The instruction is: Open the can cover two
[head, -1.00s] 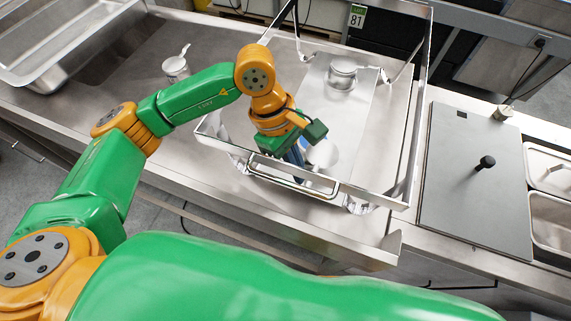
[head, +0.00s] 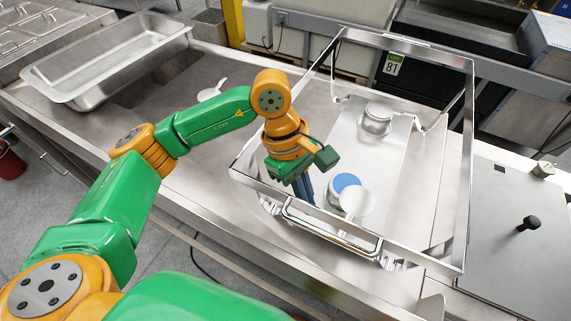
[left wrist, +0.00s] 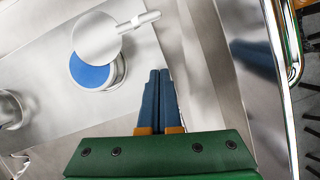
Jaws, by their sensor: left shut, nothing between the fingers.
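A can with a blue inside (head: 346,181) stands within the metal frame. Its pale round cover (head: 357,203) is swung aside and hides part of the opening. In the left wrist view the blue inside (left wrist: 92,74) shows below the cover (left wrist: 97,38), whose tab points right. A second can (head: 377,118) stands farther back in the frame with its top covered; part of it shows in the left wrist view (left wrist: 10,108). My left gripper (head: 308,198) is shut and empty, just left of the near can; its fingertips (left wrist: 158,75) are apart from it. My right gripper is out of view.
The metal frame (head: 265,190) surrounds both cans, its front bar close to my left gripper. A pale lidded item (head: 212,91) and a deep steel pan (head: 92,98) are on the counter to the left. A flat panel with a black knob (head: 500,250) lies right.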

